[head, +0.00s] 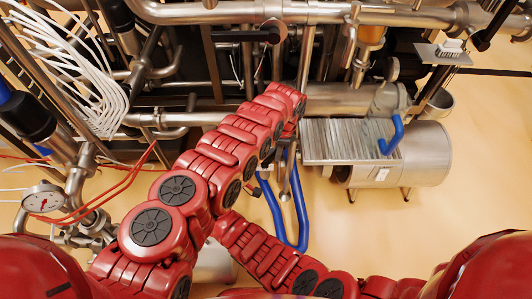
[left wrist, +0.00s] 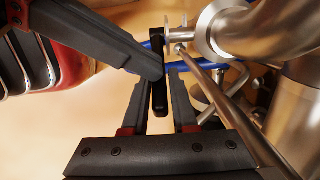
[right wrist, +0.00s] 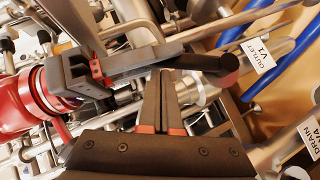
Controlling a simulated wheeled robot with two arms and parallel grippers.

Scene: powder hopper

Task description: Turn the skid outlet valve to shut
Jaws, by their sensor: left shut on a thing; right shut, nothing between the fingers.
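In the left wrist view a black lever handle (left wrist: 160,88) stands between the two fingers of my left gripper (left wrist: 159,72), which is shut on it. A metal valve stem (left wrist: 180,34) and a steel pipe elbow are just beyond it. In the right wrist view the dark handle (right wrist: 215,65) sticks out past my left gripper's fingers, near a white tag reading OUTLET V1 (right wrist: 260,53). My right gripper (right wrist: 167,72) is shut and empty, close below the left gripper and handle. In the head view my arms hide both grippers and the handle.
A second tag reading DRAIN V4 (right wrist: 312,135) hangs at the right in the right wrist view. Steel pipes and blue hoses (head: 300,205) crowd the area. A pressure gauge (head: 42,198) is at the left, a steel drum (head: 425,150) at the right. My arms cross closely.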

